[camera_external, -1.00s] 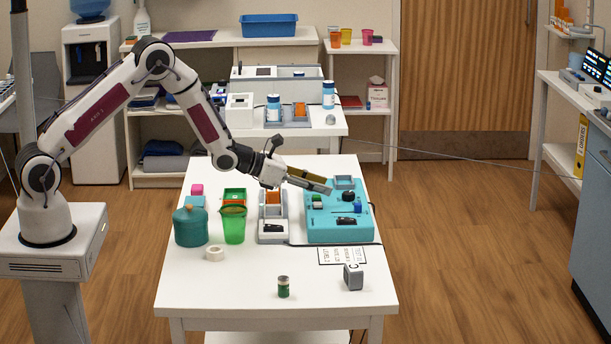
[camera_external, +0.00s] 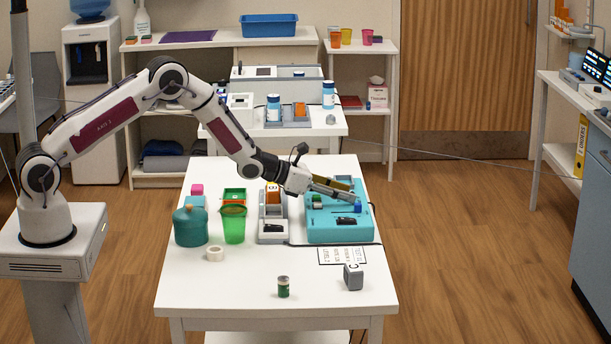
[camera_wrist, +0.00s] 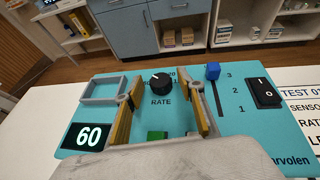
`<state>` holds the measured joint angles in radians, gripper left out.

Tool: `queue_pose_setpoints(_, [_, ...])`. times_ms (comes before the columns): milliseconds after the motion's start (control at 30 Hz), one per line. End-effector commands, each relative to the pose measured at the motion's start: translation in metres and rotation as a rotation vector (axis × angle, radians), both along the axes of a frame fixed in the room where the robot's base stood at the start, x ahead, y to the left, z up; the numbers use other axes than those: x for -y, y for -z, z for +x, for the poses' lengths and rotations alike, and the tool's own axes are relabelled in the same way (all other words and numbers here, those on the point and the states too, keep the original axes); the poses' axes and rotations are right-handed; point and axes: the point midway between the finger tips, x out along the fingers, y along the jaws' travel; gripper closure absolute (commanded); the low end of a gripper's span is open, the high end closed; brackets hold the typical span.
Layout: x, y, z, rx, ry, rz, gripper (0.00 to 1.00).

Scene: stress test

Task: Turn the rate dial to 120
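The black rate dial (camera_wrist: 162,85) is on the teal panel (camera_wrist: 230,125) above the word RATE. A small white mark shows at its upper left edge; its scale numbers are partly hidden. In the external view my gripper (camera_external: 356,191) is low over the panel (camera_external: 325,236) and hides the dial.
The panel also has a blue slider (camera_wrist: 213,71), a black rocker switch (camera_wrist: 264,93), a green part (camera_wrist: 157,135) and a grey open tray (camera_wrist: 102,90). A grey-white device (camera_external: 272,238), a green cup (camera_external: 233,225) and a teal pot (camera_external: 191,227) stand to the left.

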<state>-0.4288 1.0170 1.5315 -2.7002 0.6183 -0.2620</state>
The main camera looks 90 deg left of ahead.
Motion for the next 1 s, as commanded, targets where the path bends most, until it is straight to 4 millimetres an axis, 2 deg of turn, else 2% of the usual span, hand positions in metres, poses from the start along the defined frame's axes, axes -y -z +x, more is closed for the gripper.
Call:
queue_pose_setpoints(400, [-0.0003, 0.0013, 0.0032, 0.0, 0.0, 0.001, 0.61])
queue_pose_setpoints(433, [-0.0003, 0.0014, 0.0032, 0.0, 0.0, 0.001, 0.64])
queue_pose_setpoints(567, [-0.0003, 0.0014, 0.0031, 0.0, 0.0, 0.001, 0.97])
queue_pose_setpoints(1000, [-0.001, 0.0016, 0.0029, 0.0, 0.012, 0.001, 0.99])
